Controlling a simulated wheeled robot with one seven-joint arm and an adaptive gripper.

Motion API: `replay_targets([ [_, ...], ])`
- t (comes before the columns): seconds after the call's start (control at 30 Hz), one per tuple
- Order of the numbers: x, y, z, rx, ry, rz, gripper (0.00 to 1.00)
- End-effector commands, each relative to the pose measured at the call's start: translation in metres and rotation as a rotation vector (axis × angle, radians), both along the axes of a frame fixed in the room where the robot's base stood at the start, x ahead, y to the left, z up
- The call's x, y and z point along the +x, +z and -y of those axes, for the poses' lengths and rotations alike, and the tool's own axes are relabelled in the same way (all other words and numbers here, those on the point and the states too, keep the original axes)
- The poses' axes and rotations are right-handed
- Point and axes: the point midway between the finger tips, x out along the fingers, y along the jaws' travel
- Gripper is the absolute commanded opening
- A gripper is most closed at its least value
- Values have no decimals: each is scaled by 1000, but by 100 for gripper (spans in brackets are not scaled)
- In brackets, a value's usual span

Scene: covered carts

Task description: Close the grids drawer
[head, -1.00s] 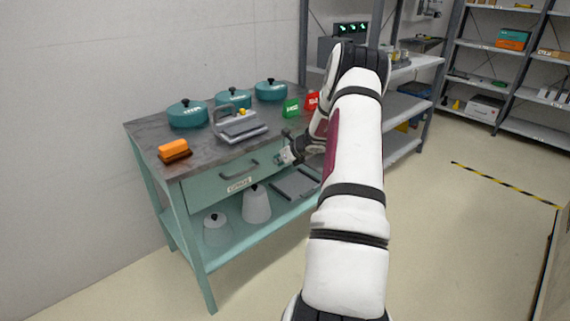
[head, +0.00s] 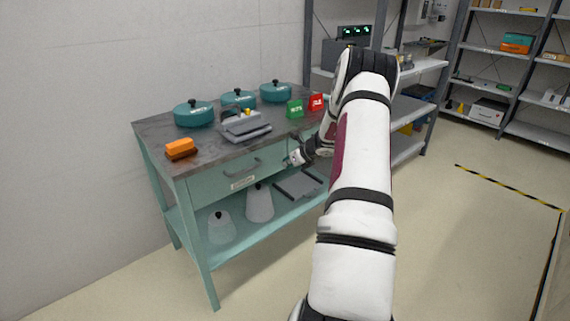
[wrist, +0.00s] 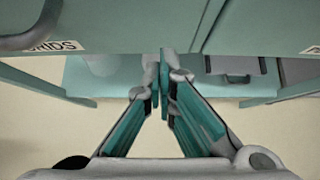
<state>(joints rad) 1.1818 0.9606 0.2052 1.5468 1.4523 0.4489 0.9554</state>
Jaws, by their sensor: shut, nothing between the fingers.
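The grids drawer (head: 213,184) is the left drawer in the front of a teal workbench, with a grey bar handle (head: 243,167) and a white label. In the wrist view its front (wrist: 130,25) fills the upper left, with the label reading "GRIDS" (wrist: 58,47) and part of the handle. The drawer front looks flush or nearly flush with the bench; I cannot tell whether a small gap remains. My gripper (wrist: 162,62) is shut and empty, with its fingertips near the drawer's lower right edge, right of the handle. Whether it touches the front is unclear.
The benchtop (head: 215,150) holds teal lidded pots (head: 194,115), an orange block (head: 180,147), a grey device (head: 244,129), and green (head: 295,109) and red (head: 316,102) blocks. A lower shelf (head: 235,245) holds pale covered items. Floor (head: 455,240) to the right is open.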

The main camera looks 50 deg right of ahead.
Motion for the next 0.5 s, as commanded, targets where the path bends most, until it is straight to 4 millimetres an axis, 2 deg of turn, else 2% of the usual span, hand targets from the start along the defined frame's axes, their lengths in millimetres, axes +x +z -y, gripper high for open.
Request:
replay_targets([
  [0.5, -65, 58, -14, 0, -2, -3, 0],
])
